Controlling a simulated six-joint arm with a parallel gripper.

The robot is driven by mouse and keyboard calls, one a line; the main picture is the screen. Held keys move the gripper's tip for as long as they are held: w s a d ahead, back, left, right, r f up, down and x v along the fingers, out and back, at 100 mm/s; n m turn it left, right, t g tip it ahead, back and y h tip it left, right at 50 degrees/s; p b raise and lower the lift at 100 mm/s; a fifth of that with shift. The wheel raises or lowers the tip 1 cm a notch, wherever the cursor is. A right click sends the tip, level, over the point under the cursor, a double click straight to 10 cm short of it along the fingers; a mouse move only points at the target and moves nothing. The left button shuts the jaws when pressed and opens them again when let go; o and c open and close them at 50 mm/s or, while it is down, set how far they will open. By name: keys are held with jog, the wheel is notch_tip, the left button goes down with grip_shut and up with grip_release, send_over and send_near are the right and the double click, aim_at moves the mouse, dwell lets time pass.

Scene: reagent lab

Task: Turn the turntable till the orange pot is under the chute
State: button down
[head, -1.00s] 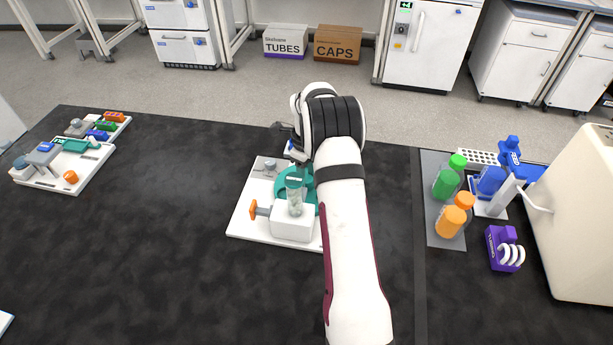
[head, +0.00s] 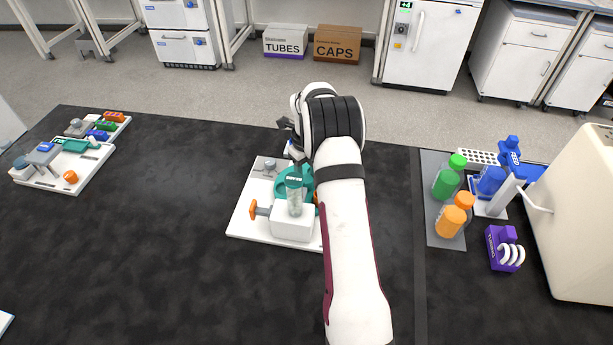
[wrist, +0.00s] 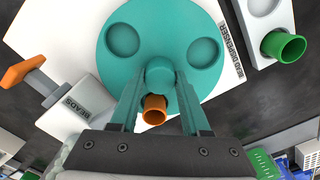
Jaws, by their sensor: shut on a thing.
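The teal turntable (wrist: 120,67) has round recesses and a central knob (wrist: 160,72); it also shows in the head view (head: 284,184), partly hidden by my arm. My gripper (wrist: 161,82) is shut on the knob, one finger on each side. The orange pot (wrist: 154,109) shows between my fingers, near the turntable's edge, in the wrist view. In the head view only an orange sliver (head: 317,197) shows beside my arm. The clear chute tube (head: 295,197) stands over the turntable's near side, above the white dispenser box (head: 292,224). The pot appears to be right of the tube, not under it.
The dispenser's orange handle (head: 254,209) sticks out left; it also shows in the wrist view (wrist: 24,72). A green pot (wrist: 284,46) stands in a white holder off the turntable. Bottles (head: 450,221) stand at right.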

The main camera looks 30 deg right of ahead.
aim_at(306, 178)
jog(key=shift+w+m, duration=0.1)
jog(key=shift+m, duration=3.6)
jog(key=shift+c, duration=1.9)
grip_release()
notch_tip(306, 178, up, 16)
jog(key=shift+f, duration=0.1)
